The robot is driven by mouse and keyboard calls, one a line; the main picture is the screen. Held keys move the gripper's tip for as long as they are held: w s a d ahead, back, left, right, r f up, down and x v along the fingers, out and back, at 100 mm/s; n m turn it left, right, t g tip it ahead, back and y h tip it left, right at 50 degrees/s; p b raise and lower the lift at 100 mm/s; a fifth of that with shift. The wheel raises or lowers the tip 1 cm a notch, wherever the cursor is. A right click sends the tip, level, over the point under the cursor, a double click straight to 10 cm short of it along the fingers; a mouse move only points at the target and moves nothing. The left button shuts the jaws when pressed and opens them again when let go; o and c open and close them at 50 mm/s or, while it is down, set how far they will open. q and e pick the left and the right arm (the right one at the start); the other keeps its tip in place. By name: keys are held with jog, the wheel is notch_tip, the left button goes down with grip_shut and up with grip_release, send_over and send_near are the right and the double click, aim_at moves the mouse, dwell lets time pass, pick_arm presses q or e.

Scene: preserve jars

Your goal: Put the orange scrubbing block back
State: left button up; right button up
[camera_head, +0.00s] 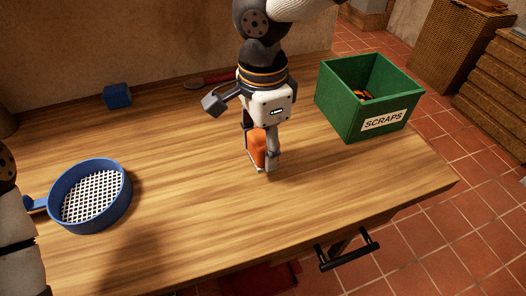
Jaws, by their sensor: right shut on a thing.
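The orange scrubbing block (257,147) is between the fingers of my right gripper (261,158), at the middle right of the wooden table (190,225). My right gripper points down from above and is shut on the block. The fingers hide part of the block, and I cannot tell whether its lower end touches the table. Part of my left arm shows at the left edge, but its gripper is out of view.
A green bin (341,112) labelled SCRAPS stands at the back right with orange and dark bits inside. A blue sieve (126,200) is at the left. A blue block (117,95) and a red-handled tool (212,79) lie near the wall. The front middle is clear.

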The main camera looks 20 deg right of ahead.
jog(key=shift+w+d+f, duration=0.15)
jog(key=shift+w+f, duration=0.05)
jog(key=shift+f, duration=0.65)
jog(key=shift+w+d+f, duration=0.1)
jog(key=shift+w+f, duration=0.1)
jog(key=shift+f, duration=0.65)
jog(key=shift+f, duration=0.2)
jog(key=o, duration=1.2)
jog(key=shift+f, duration=0.15)
jog(key=r, duration=1.2)
jog(key=shift+w+a+r, duration=0.2)
jog(key=shift+w+a, duration=0.05)
jog(key=shift+a, duration=0.1)
